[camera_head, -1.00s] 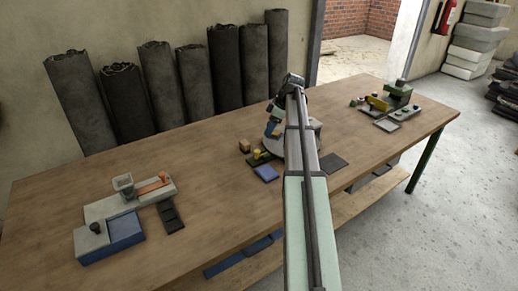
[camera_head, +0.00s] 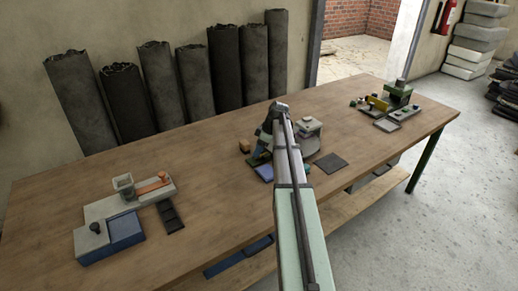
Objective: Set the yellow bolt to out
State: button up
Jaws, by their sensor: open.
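My gripper (camera_head: 257,157) is over the middle of the table, low above a small dark fixture, partly hidden behind my own arm. Its jaws are open; I cannot tell whether they touch anything. The small yellow knob on that fixture is now hidden behind my gripper and wrist. A yellow bar-shaped part (camera_head: 377,103) shows on the green fixture (camera_head: 398,92) at the table's right end, well apart from my gripper. I cannot tell from this view which yellow part is the bolt, or its position.
A wooden block (camera_head: 244,146) and a blue pad (camera_head: 264,173) lie close to my gripper. A grey device (camera_head: 309,126) and a dark mat (camera_head: 330,163) are right of my arm. A grey-blue fixture with an orange bar (camera_head: 154,186) stands at left.

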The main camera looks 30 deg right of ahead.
jog(key=shift+c, duration=0.3)
grip_shut()
dwell(0.3)
